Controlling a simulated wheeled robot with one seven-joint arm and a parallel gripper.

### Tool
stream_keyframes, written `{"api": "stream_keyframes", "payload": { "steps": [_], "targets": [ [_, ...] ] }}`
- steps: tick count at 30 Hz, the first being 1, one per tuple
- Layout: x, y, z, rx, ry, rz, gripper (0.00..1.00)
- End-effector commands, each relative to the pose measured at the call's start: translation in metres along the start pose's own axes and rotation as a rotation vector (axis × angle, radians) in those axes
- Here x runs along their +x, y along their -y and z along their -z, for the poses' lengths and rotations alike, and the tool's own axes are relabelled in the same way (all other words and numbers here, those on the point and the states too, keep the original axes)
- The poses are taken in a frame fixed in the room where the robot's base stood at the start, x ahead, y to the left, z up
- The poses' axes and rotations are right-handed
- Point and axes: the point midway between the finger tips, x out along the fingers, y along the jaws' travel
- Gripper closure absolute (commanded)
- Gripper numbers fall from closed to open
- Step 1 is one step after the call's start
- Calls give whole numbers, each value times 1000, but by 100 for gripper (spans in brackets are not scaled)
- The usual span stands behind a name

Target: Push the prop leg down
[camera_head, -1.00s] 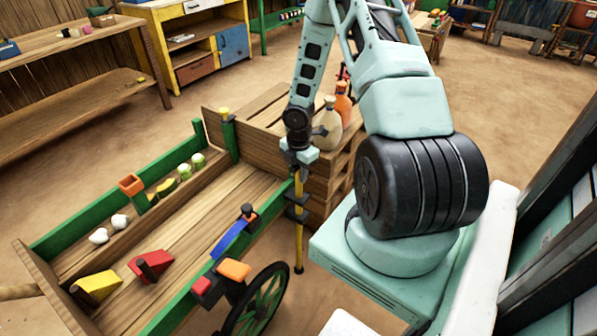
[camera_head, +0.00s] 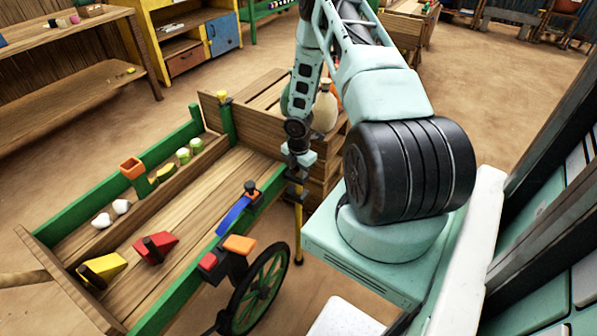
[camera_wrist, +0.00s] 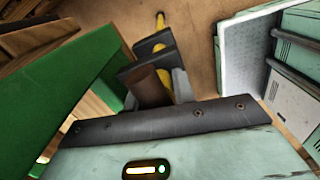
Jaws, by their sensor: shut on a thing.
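The prop leg (camera_head: 298,222) is a thin yellow pole with dark collars, upright beside the cart's green side rail, its dark foot low near the ground. In the wrist view the yellow leg (camera_wrist: 161,22) runs away beyond a dark bracket. My gripper (camera_head: 298,170) is at the leg's upper part, next to the cart's rear corner. In the wrist view my gripper (camera_wrist: 160,85) is shut on a brown-and-dark piece at the leg's top. Whether the foot touches the ground is hard to tell.
The wooden cart (camera_head: 150,290) holds several coloured blocks and has a green spoked wheel (camera_head: 262,288). A wooden crate stack (camera_head: 265,110) with bottles (camera_head: 325,108) stands just behind my gripper. Shelves line the back left. Open dirt floor lies at the right.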

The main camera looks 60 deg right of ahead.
Motion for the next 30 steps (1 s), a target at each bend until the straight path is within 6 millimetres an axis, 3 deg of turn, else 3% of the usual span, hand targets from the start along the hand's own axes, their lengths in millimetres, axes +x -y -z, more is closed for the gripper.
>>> {"api": "stream_keyframes", "payload": {
  "steps": [4, 5, 7, 16, 20, 30],
  "targets": [
    [4, 1, 1, 5, -3, 1, 100],
    [4, 1, 1, 5, -3, 1, 72],
    [4, 1, 1, 4, -3, 2, 54],
    [2, 1, 1, 2, -2, 1, 54],
    [-9, 1, 1, 3, -3, 1, 54],
    [-83, 0, -1, 4, 0, -2, 54]
  ]
}}
